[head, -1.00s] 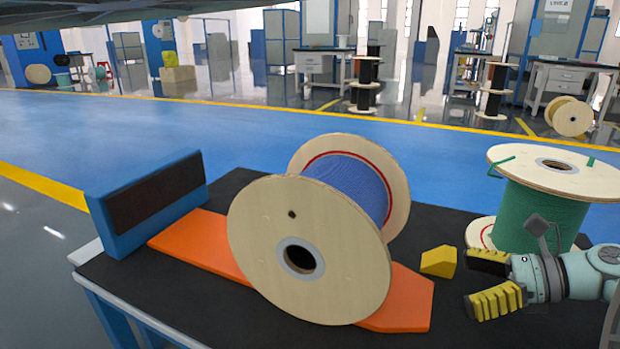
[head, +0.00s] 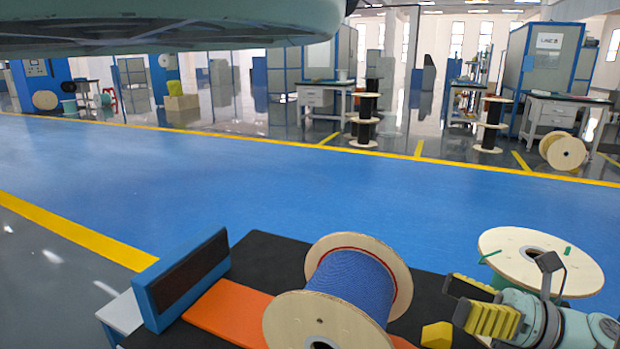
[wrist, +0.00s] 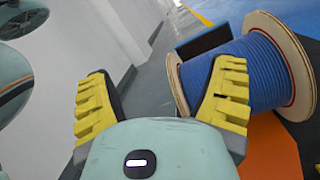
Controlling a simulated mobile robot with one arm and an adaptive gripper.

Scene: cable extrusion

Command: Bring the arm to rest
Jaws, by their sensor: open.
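My gripper (head: 472,304) is at the lower right of the head view, with its yellow ribbed fingers apart and nothing between them. The wrist view also shows the two fingers (wrist: 165,100) spread and empty. The spool of blue cable (head: 350,282) lies on its side on the orange board (head: 228,312), left of the gripper and apart from it in the head view. In the wrist view the blue spool (wrist: 250,70) is behind and beside the right finger. The spool of green cable is largely hidden by my arm; its wooden top flange (head: 510,250) shows.
A black-topped table (head: 262,262) carries these things. A blue block with a dark face (head: 180,280) stands at its left end. A small yellow block (head: 437,335) lies near the gripper. The blue floor (head: 250,190) behind the table is clear; workbenches and reels stand far back.

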